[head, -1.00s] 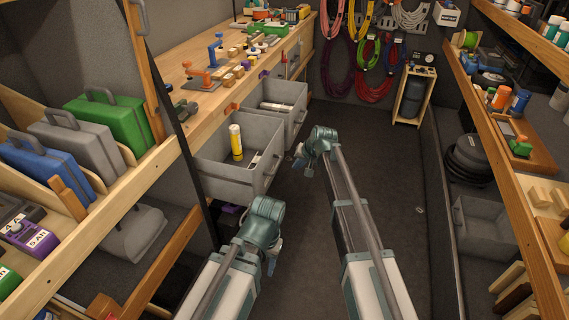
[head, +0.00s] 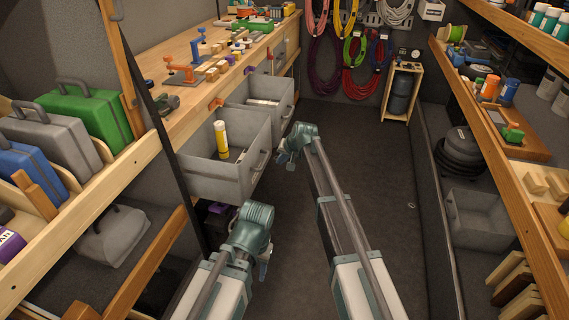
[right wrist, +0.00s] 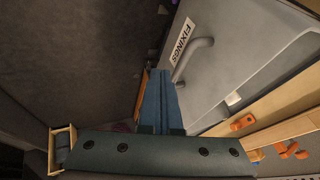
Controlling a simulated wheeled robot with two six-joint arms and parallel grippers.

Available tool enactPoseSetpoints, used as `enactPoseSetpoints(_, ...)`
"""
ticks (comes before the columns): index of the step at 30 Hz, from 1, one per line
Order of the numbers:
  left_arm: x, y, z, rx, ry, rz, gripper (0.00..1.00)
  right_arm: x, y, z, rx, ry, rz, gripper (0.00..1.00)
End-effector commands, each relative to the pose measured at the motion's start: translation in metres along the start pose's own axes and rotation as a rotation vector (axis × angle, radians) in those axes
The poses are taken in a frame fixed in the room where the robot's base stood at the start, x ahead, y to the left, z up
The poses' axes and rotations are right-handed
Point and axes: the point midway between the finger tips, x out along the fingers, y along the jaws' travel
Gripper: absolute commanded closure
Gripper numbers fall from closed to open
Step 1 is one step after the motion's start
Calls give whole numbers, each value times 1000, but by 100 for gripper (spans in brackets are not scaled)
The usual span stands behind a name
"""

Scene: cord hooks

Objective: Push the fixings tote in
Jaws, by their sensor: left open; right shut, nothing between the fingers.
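The fixings tote is the nearer grey tote (head: 205,178) in the head view, pulled out from under the bench with a yellow tube (head: 221,138) standing inside. In the right wrist view its grey front (right wrist: 225,60) shows a handle and the FIXINGS label (right wrist: 181,39). My right gripper (head: 281,159) is shut and empty just off the far end of that front. Its closed blue fingers (right wrist: 162,75) lie beside the front in the wrist view; I cannot tell whether they touch. My left gripper (head: 264,269) is open and empty, low in the aisle, nearer than the tote.
A second grey tote (head: 284,105) also stands out beyond the fixings tote. The bench (head: 185,112) with tools runs above both, with an orange hook (head: 216,104) on its edge. Shelving (head: 520,190) lines the right side.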

Motion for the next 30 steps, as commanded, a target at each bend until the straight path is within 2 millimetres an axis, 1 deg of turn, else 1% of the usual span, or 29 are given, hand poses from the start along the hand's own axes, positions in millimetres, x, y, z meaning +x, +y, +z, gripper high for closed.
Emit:
enactPoseSetpoints(1,15,1,-1,0,0,0,50,16,2,1,-1,0,0,100)
enactPoseSetpoints(6,37,4,-2,0,0,0,50,44,2,1,-1,0,0,100)
enactPoseSetpoints(7,33,3,-2,0,0,0,50,43,-7,0,-2,-1,0,100)
enactPoseSetpoints(9,34,3,-2,0,0,0,50,49,-18,2,-4,-1,0,100)
enactPoseSetpoints(13,36,3,-2,0,0,0,50,56,-29,2,-1,-1,0,100)
enactPoseSetpoints(16,36,4,-2,0,0,0,50,57,-32,3,-1,-1,0,100)
enactPoseSetpoints(26,36,3,-2,0,0,0,50,57,-33,3,0,0,1,100)
enactPoseSetpoints(30,36,3,-2,0,0,0,50,60,-38,3,-1,-1,0,100)
